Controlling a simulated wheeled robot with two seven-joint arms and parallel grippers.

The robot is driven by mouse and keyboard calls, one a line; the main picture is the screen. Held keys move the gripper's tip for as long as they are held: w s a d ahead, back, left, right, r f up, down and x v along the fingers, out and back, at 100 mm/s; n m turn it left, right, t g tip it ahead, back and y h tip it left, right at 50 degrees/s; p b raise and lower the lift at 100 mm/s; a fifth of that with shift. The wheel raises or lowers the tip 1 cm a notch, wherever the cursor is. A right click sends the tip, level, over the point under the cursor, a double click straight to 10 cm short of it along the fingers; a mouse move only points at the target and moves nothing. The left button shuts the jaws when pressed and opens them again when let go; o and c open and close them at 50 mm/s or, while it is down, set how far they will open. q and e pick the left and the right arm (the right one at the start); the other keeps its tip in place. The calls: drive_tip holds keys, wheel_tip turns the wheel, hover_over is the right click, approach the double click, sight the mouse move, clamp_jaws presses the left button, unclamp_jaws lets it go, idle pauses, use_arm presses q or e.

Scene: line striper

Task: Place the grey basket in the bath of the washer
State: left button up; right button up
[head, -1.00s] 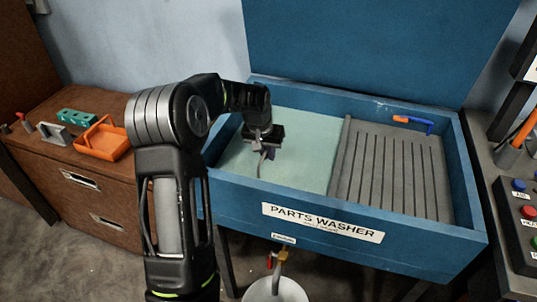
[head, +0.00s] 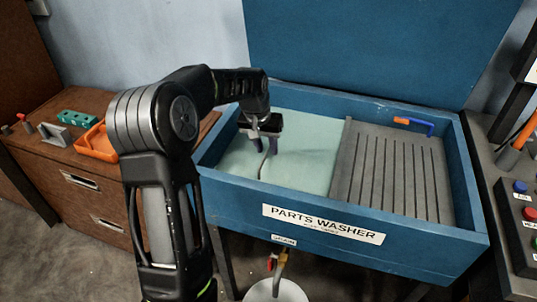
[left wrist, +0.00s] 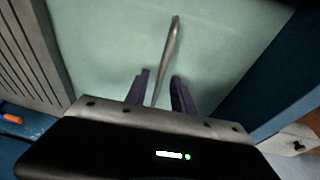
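My left gripper (head: 264,150) hangs over the left part of the bath (head: 309,133), which holds pale green liquid. In the left wrist view its two dark fingers (left wrist: 160,77) are apart. A thin grey bar (left wrist: 172,45) runs between and beyond them, with gaps visible at its sides. The bar also shows below the gripper in the head view (head: 263,168); it looks like a basket handle. No basket body shows; the liquid may hide it. The blue parts washer (head: 420,258) has a slatted grey shelf (head: 395,180) on its right. My right gripper is out of view.
An orange tray (head: 97,143), a teal block (head: 78,118) and a grey piece (head: 56,134) stand on the brown cabinet at left. A blue-and-orange tool (head: 415,124) lies at the washer's back right. A bucket (head: 275,291) stands below.

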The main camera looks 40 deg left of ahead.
use_arm(q)
drive_tip(key=v, duration=0.7)
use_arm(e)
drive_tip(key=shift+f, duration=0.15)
use_arm(q)
drive_tip(key=shift+f, duration=0.1)
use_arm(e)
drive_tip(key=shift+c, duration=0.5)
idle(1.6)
